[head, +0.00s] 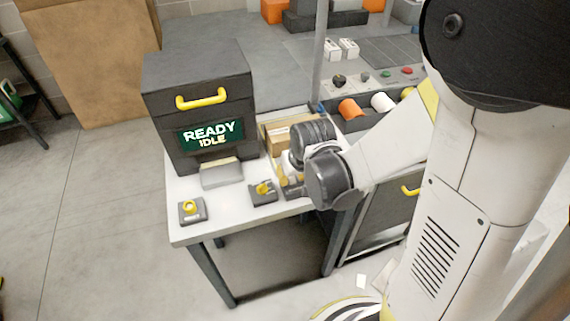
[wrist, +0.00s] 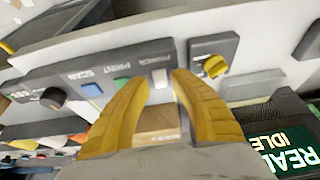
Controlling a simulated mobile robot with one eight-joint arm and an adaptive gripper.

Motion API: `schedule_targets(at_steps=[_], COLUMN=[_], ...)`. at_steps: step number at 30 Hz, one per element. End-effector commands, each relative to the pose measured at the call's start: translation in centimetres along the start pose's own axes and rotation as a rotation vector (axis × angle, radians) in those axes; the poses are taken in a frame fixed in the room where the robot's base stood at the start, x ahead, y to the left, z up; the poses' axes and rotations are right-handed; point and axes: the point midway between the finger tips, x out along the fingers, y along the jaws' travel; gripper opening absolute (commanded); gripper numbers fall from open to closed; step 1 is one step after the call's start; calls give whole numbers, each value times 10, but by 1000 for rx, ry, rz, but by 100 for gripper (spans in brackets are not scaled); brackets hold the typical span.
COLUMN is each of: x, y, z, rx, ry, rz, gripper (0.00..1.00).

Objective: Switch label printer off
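The label printer (head: 165,100), a dark box with a yellow handle, stands on the white table. Its green display (head: 210,134) reads READY IDLE and partly shows in the wrist view (wrist: 285,150). A dark control panel (wrist: 28,90) carries labels SCAN, PRINT and POWER. Under them are a blue button (wrist: 92,90), a green button (wrist: 122,83) and a white switch (wrist: 160,77). My gripper (wrist: 161,84) has its yellow fingers apart, and the white switch shows between the tips. I cannot tell whether they touch it. In the head view my arm hides the panel.
A dark box with a yellow knob (wrist: 215,66) sits beside the panel; one such box (head: 263,191) shows near the table's front edge. Another yellow-knobbed box (head: 191,210) is at the front left corner. A cardboard box (head: 282,132) stands behind my wrist. Floor at left is clear.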

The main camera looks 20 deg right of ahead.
Motion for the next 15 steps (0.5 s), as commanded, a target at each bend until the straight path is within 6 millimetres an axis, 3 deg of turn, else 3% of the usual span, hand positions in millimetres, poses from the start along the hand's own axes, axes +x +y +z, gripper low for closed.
schedule_targets(at_steps=[3, 12, 15], x=[9, 9, 9], y=[0, 0, 0], z=[0, 0, 0], rx=[0, 0, 0], ry=[0, 0, 0], rz=[0, 0, 0], gripper=[27, 26, 0])
